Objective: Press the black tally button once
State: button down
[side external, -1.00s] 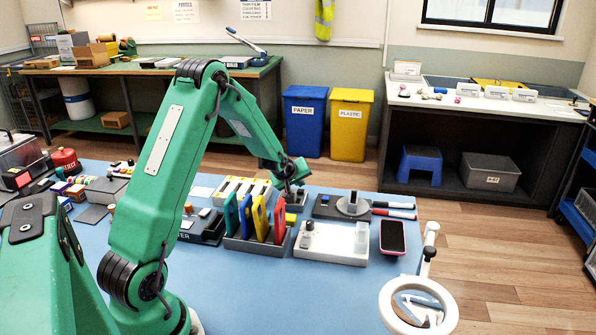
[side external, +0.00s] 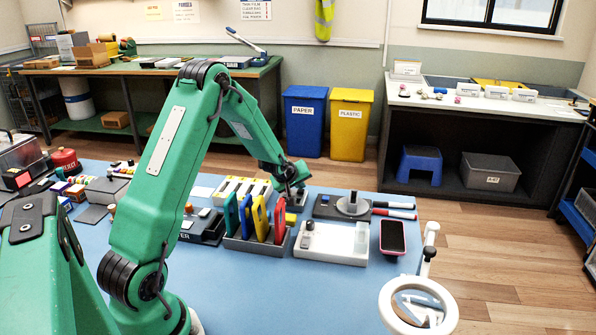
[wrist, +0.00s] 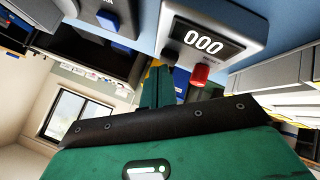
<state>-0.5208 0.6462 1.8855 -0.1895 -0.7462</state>
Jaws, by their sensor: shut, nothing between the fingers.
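The tally counter (wrist: 232,22) is a grey box with a display (wrist: 203,43) reading 000, at the upper middle of the wrist view. Its black button (wrist: 168,54) is a dark round shape beside a larger red button (wrist: 200,73). My gripper (wrist: 160,72) is shut and empty, its fingertips close to the black button. I cannot tell whether they touch it. In the side view my gripper (side external: 290,194) points down beside the counter (side external: 298,201), which it partly hides; the buttons are not visible there.
A grey rack (side external: 255,246) with upright coloured cards stands just in front of my gripper. A white fixture (side external: 330,243), a phone (side external: 392,238) and a dark stand (side external: 330,207) lie to the right. A ring magnifier (side external: 385,306) is at front right. Blue mat is clear in front.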

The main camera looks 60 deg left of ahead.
jog(key=shift+f, duration=0.4)
dwell(0.7)
jog(key=shift+r, duration=0.9)
jog(key=shift+r, duration=0.15)
jog(key=shift+r, duration=2.4)
jog(key=shift+d, duration=0.1)
